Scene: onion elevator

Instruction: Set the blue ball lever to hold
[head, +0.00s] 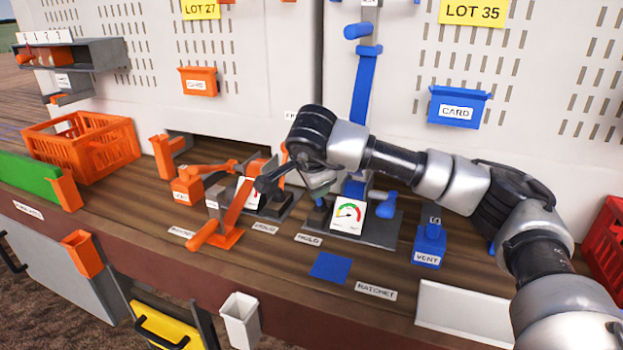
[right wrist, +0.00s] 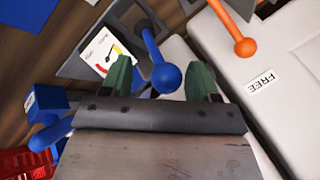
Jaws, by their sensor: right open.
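The HOLD label (head: 309,240) lies on the bench in front of the blue station, and the FREE label (right wrist: 260,82) is on the pale panel. My left gripper is not in view.
A gauge (head: 348,215) stands by the lever on the grey plate (head: 383,237). A blue handle (head: 385,204) is to its right, and a blue VENT block (head: 428,248) farther right. An orange station (head: 232,213) stands close on the left. The bench front near the RATCHET label (head: 376,291) is mostly clear.

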